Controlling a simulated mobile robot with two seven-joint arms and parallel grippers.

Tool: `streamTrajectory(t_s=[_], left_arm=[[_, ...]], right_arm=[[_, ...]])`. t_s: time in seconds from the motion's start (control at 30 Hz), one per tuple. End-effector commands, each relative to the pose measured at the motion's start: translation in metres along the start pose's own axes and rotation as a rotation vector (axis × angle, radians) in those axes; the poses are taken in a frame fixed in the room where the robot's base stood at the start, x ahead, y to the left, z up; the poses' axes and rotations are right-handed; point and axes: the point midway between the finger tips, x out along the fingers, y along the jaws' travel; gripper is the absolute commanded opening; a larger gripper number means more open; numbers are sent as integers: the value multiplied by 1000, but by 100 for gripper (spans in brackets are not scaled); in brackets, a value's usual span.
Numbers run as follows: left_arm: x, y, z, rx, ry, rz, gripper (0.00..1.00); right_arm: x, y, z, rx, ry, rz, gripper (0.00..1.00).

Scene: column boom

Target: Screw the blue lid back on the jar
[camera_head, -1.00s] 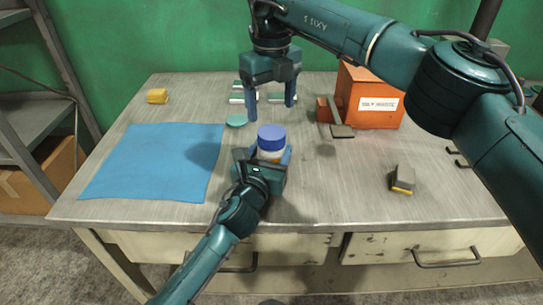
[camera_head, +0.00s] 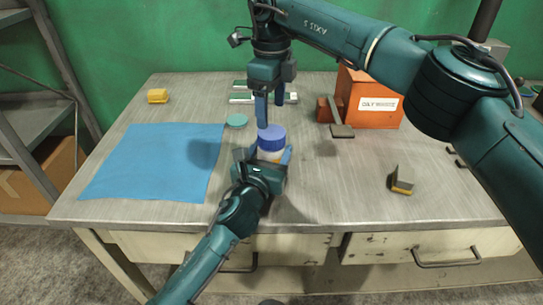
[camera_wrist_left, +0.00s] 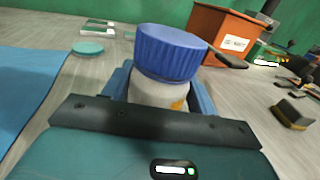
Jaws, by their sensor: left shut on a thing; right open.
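The jar (camera_head: 270,156) is whitish with an orange mark and stands upright on the bench. The blue lid (camera_head: 272,139) sits on top of it; I cannot tell how tightly. In the left wrist view the ribbed lid (camera_wrist_left: 171,54) covers the mouth of the jar (camera_wrist_left: 155,95) and looks about level. My left gripper (camera_head: 268,162) is shut on the jar's body, with a finger on each side. My right gripper (camera_head: 270,112) points down, open and empty, just above and behind the lid in the head view, apart from it.
A blue cloth (camera_head: 155,162) lies at left. A teal disc (camera_head: 236,121) lies behind the jar. An orange box (camera_head: 370,98) stands at back right, with a dark-ended tool (camera_head: 342,131) before it.

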Motion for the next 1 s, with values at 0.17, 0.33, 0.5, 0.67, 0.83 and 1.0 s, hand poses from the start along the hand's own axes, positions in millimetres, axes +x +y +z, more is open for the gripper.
streamTrajectory(t_s=[0.17, 0.33, 0.5, 0.67, 0.83, 1.0], left_arm=[[0, 0, 0, 0, 1, 1, 0], [0, 0, 0, 0, 1, 1, 0], [0, 0, 0, 0, 1, 1, 0], [0, 0, 0, 0, 1, 1, 0], [0, 0, 0, 0, 1, 1, 0], [0, 0, 0, 0, 1, 1, 0]], right_arm=[[30, 0, -1, 0, 2, 3, 73], [53, 0, -1, 1, 1, 2, 73], [64, 0, -1, 1, 1, 1, 73], [66, 0, 0, 1, 0, 0, 73], [66, 0, 0, 1, 0, 0, 72], [66, 0, 0, 1, 0, 0, 58]])
